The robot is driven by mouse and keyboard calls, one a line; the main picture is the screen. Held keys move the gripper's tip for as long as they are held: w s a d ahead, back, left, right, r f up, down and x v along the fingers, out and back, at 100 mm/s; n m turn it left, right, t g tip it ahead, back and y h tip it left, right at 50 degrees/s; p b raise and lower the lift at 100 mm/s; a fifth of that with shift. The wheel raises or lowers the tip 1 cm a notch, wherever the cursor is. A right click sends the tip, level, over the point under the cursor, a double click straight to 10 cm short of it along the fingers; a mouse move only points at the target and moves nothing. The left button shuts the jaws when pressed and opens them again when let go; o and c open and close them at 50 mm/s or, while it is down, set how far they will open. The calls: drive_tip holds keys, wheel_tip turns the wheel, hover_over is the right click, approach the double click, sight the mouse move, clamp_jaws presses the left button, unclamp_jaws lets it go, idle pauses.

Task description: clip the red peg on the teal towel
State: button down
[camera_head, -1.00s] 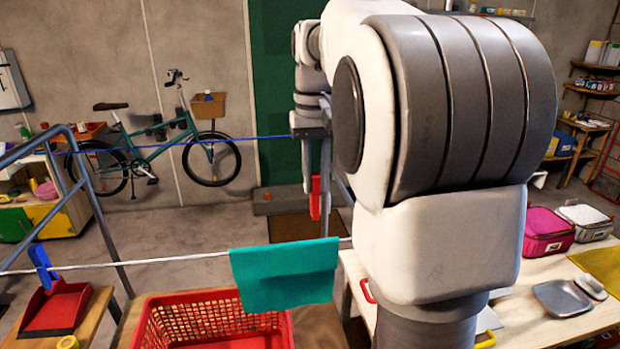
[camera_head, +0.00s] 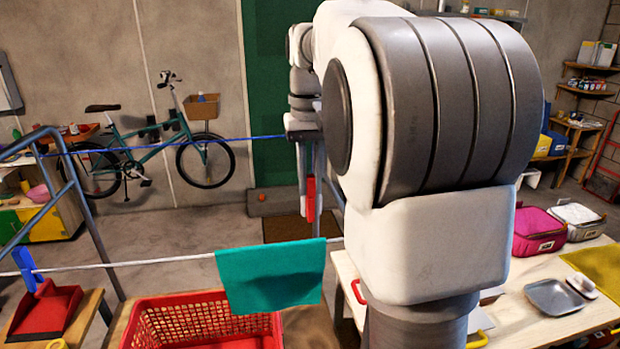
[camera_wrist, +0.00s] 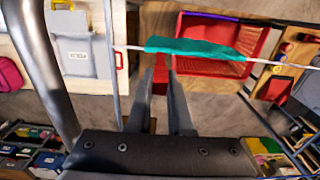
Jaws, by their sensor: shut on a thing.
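The teal towel (camera_head: 270,277) hangs folded over the white line in front of me, and it also shows in the wrist view (camera_wrist: 195,47). My gripper (camera_head: 310,205) points down and is shut on the red peg (camera_head: 311,199). In the wrist view the peg (camera_wrist: 160,75) sits between the fingertips of my gripper (camera_wrist: 162,88), close to the left part of the towel's edge in the picture. In the head view the peg is above the towel's top edge, near its right end. The peg appears apart from the towel.
A red basket (camera_head: 140,335) stands below the towel. A blue peg (camera_head: 26,268) is on the white line at left, above a red dustpan (camera_head: 45,312). A blue line (camera_head: 240,139) runs behind. A table at right holds a metal tray (camera_head: 554,297) and a pink bag (camera_head: 538,231).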

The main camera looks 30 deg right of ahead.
drive_tip(key=shift+f+b, duration=3.1)
drive_tip(key=shift+f, duration=1.9)
drive_tip(key=c, duration=0.8)
unclamp_jaws()
drive_tip(key=shift+r, duration=0.15)
drive_tip(key=shift+o, duration=0.2)
wheel_tip(320, 180, up, 18)
drive_tip(key=p, duration=0.2)
drive_tip(key=shift+f+p, duration=0.25)
drive_tip(key=shift+p, duration=0.05)
drive_tip(key=s+a+f+n+t+b, duration=0.1)
drive_tip(key=s+a+f+t, duration=0.1)
drive_tip(key=s+a+f, duration=0.2)
drive_tip(key=s+a+f+n+t+b, duration=0.1)
drive_tip(key=s+a+f, duration=0.3)
drive_tip(key=s+f, duration=0.4)
drive_tip(key=s+a+f+n+t+b, duration=0.1)
drive_tip(key=s+a+f, duration=0.3)
drive_tip(key=f, duration=0.6)
drive_tip(key=s+t, duration=0.1)
drive_tip(key=s, duration=0.1)
drive_tip(key=shift+s+a+t, duration=0.25)
drive_tip(key=shift+s+t, duration=0.05)
drive_tip(key=shift+s, duration=0.05)
